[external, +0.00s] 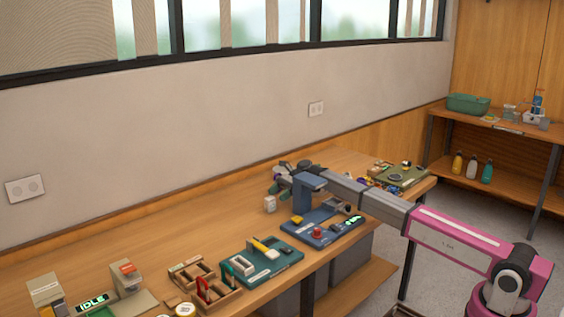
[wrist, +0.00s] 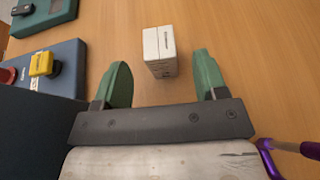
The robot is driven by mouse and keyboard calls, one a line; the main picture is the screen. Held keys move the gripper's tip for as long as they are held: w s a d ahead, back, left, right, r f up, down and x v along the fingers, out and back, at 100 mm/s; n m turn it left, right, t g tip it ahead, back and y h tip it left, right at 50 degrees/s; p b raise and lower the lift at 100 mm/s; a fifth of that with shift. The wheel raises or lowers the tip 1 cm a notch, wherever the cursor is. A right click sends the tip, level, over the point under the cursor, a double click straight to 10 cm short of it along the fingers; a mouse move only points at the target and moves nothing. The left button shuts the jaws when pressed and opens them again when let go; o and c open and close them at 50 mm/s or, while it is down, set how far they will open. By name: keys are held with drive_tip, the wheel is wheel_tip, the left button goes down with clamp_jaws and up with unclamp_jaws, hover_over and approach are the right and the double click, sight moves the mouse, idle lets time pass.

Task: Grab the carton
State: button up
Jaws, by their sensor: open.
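The carton is a small white box (wrist: 159,47) with dark print on one face. It stands on the wooden bench, and in the external view it shows as a small pale box (external: 270,203) close to the back of the bench. My gripper (wrist: 162,80) has two green fingers spread apart, with nothing between them. In the wrist view the carton is just beyond the fingertips, roughly centred between them and not touching either. In the external view my gripper (external: 277,181) is partly hidden by my arm and is near the carton, up and to its right.
A blue station (external: 325,228) with a red button and yellow block stands right of the carton in the external view. A green-blue tray (external: 287,262) and a wooden organiser (external: 222,300) are nearer. Bare bench lies behind and left of the carton.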

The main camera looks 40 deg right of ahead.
sight(273, 203)
wheel_tip(273, 203, down, 3)
drive_tip(key=shift+r, duration=0.1)
drive_tip(key=shift+x, duration=1.4)
drive_tip(key=shift+r, duration=0.15)
drive_tip(key=c, duration=1)
